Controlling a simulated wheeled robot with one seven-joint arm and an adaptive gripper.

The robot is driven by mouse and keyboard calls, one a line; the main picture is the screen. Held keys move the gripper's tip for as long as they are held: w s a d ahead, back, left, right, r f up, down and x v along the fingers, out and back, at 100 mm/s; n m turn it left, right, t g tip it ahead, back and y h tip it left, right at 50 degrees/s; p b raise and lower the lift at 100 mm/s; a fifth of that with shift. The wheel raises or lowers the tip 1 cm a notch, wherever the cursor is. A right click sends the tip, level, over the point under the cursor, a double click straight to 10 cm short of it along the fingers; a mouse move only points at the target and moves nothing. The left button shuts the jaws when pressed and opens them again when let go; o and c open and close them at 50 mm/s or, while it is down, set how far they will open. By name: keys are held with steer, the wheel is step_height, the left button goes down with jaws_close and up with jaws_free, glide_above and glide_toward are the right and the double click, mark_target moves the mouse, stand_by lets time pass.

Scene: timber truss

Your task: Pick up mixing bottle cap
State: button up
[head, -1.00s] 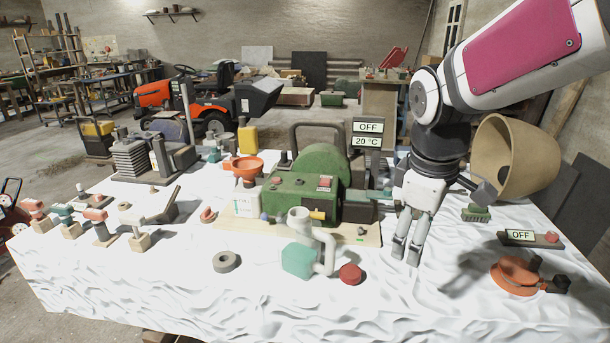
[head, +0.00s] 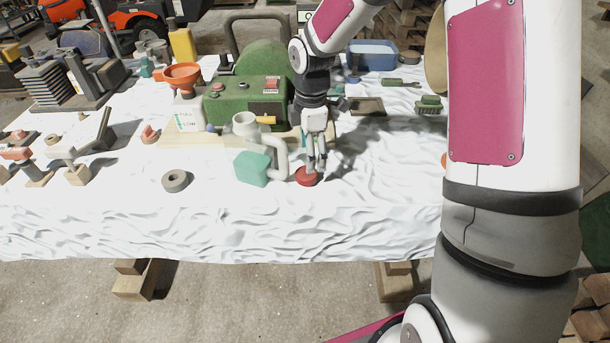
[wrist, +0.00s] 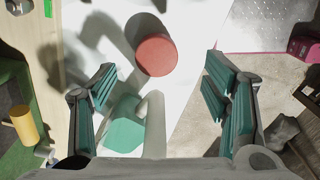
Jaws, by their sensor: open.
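The mixing bottle cap appears to be the red round cap (head: 306,178) lying on the white cloth near the table's front edge. It also shows in the wrist view (wrist: 156,55), between the two fingers and beyond their tips. My gripper (head: 316,168) is directly over the cap in the head view, its fingers pointing down and partly covering it. In the wrist view my gripper (wrist: 162,80) is open and nothing is between its pads. A teal bottle (head: 252,168) with a pale curved pipe (head: 280,155) stands just left of the cap.
A green machine (head: 245,105) on a wooden board stands behind the bottle. A grey tape ring (head: 175,181) lies to the left. An orange funnel (head: 182,76) and yellow container (head: 183,45) are further back.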

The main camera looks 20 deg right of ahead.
mark_target(306, 177)
steer(key=shift+w+a+f+p, duration=0.1)
steer(key=shift+w+f+p, duration=0.1)
steer(key=shift+f, duration=1.75)
steer(key=shift+w+f+p, duration=0.1)
steer(key=shift+f+p, duration=0.05)
steer(key=shift+f, duration=1.75)
steer(key=shift+s, duration=0.1)
steer(key=c, duration=1)
